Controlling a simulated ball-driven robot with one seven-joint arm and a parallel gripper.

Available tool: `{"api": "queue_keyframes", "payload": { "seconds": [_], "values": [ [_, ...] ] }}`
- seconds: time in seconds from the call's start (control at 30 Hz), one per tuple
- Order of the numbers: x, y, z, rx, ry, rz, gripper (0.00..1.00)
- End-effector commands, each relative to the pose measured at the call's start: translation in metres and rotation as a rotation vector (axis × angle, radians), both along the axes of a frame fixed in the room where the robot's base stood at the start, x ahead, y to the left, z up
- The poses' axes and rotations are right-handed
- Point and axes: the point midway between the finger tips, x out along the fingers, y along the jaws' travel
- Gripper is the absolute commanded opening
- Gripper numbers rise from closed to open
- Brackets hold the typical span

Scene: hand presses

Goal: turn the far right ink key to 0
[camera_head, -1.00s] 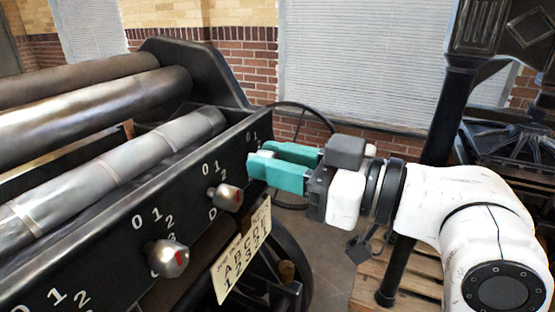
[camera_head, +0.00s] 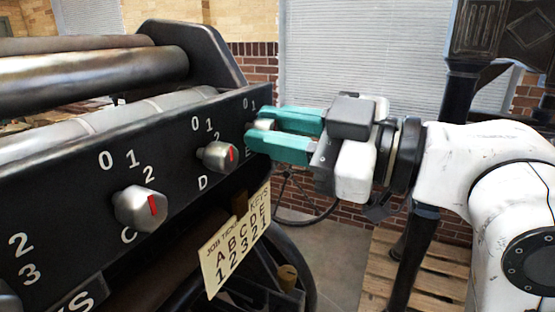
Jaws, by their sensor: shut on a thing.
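The far right ink key (camera_head: 264,124) is a small metal knob at the right end of the black press panel (camera_head: 75,160). My gripper (camera_head: 278,134) has teal fingers above and below this knob and is shut on it. The fingers hide most of the knob and its pointer. A "0" and a "1" show above it, and part of a letter, apparently "E", shows beside the lower finger. The knob's setting cannot be read.
Two more knobs with red marks, D (camera_head: 219,157) and C (camera_head: 141,209), sit along the panel to the left. A paper job ticket (camera_head: 236,240) hangs below. Metal rollers (camera_head: 90,75) lie behind the panel. A wooden pallet (camera_head: 385,270) lies on the floor at right.

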Motion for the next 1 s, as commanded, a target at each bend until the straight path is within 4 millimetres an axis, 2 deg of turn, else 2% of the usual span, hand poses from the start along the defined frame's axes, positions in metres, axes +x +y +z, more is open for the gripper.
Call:
{"api": "queue_keyframes", "payload": {
  "seconds": [0.03,0.4,1.0],
  "values": [
    [0.0004,-0.0008,-0.0053,-0.012,-0.036,-0.003,0.0],
    [-0.0001,-0.0002,-0.0021,-0.078,-0.217,-0.001,0.0],
    [-0.0002,-0.0002,-0.0001,-0.094,-0.258,0.0,0.0]
  ]
}}
